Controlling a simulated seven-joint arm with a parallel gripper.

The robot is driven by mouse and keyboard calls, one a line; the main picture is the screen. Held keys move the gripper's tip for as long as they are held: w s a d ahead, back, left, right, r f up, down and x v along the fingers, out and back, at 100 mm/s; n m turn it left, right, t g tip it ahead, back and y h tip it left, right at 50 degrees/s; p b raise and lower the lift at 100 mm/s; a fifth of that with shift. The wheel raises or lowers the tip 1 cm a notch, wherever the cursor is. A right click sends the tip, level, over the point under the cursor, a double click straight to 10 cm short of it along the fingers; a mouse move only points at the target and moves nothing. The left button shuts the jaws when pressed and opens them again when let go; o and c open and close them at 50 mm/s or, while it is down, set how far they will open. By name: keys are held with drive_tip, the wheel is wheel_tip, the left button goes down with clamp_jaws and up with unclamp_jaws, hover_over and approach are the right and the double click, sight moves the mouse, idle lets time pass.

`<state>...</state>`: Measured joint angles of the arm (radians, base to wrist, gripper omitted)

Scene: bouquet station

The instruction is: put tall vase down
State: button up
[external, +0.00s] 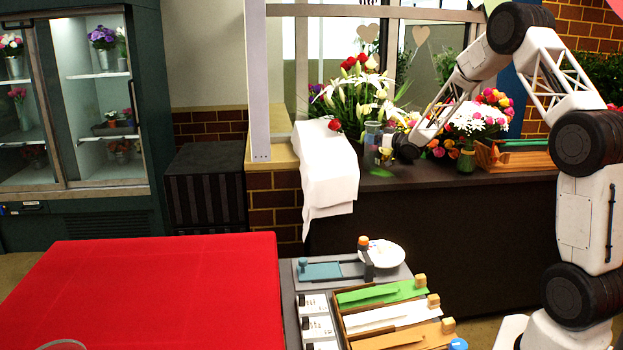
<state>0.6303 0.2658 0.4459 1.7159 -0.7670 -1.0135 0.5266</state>
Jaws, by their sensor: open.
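My gripper (374,146) is at the end of the arm, over the dark counter at the back, just in front of a bouquet with white lilies and red roses. It is open, small and partly lost against the flowers, and I see no vase clearly held in it. The curved rim of a clear glass vessel (65,344) shows at the bottom left, on or in front of the red table; the rest is cut off, and I cannot tell whether it is the tall vase. A greenish vase (466,160) holds white and pink flowers on the counter, right of the gripper.
The red table (170,285) is mostly bare. Beside it, a grey worktop holds a white plate (385,253), a blue-grey tool (333,270) and a tray with green, white and orange strips (385,315). A flower cooler (95,110) stands left.

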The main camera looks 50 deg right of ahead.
drive_tip(key=s, duration=1)
drive_tip(key=shift+s, duration=0.4)
drive_tip(key=s+a+r+m+g+h, duration=0.1)
drive_tip(key=s+a+r+g, duration=0.2)
drive_tip(key=a, duration=0.5)
drive_tip(key=s+a+r+g+h, duration=0.1)
drive_tip(key=s+a+r+h, duration=0.1)
drive_tip(key=a+r, duration=0.35)
drive_tip(key=s+a+r+m+g+h, duration=0.1)
drive_tip(key=s+a+r+g, duration=0.2)
drive_tip(key=a, duration=0.6)
drive_tip(key=s+a+g+y, duration=0.1)
drive_tip(key=s+a+g, duration=0.1)
drive_tip(key=s+a, duration=0.6)
drive_tip(key=s+a+n+g+y, duration=0.1)
drive_tip(key=s+a+g, duration=0.2)
drive_tip(key=s+a, duration=0.5)
drive_tip(key=s+a+f+n+g+y, duration=0.1)
drive_tip(key=s+a, duration=0.6)
drive_tip(key=s, duration=1)
drive_tip(key=shift+s+a+g+y, duration=0.2)
drive_tip(key=shift+a+g+y, duration=0.25)
drive_tip(key=shift+g, duration=0.75)
